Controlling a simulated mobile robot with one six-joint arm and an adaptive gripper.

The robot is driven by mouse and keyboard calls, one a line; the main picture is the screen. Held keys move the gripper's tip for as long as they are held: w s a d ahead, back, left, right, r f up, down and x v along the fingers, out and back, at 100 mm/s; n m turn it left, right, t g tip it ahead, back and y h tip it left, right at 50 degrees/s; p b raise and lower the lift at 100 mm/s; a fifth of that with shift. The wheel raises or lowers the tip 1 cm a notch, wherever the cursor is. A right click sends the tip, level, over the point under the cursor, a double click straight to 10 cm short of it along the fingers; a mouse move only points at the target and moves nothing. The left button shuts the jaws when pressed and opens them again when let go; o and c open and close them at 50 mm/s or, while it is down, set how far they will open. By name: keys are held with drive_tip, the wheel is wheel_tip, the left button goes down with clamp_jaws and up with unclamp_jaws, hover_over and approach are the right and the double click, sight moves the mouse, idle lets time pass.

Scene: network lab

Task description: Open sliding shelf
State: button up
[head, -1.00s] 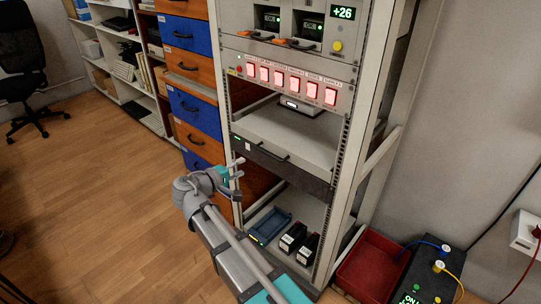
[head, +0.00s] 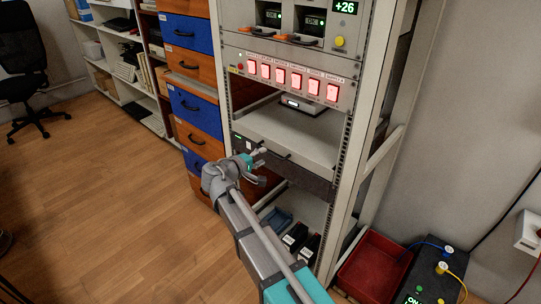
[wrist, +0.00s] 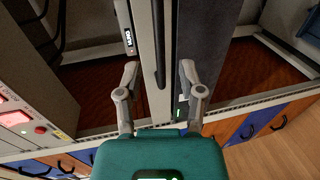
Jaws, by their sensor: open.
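My gripper (head: 260,164) is at the left part of this front. In the wrist view my gripper (wrist: 160,88) is open, with one finger on each side of the handle's near end. The fingers do not appear closed on it. In the head view my gripper hides part of the handle and panel. The shelf appears pushed into the rack.
Red lit switches (head: 291,77) sit above the shelf. Black boxes (head: 295,236) and a blue tray (head: 276,222) lie below it. The rack's right post (head: 344,170) and a red bin (head: 374,264) are to the right. Drawers (head: 195,112) stand left; floor there is clear.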

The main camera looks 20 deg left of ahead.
sight(269, 153)
drive_tip(key=shift+b+x, duration=0.4)
drive_tip(key=shift+x, duration=2.05)
clamp_jaws()
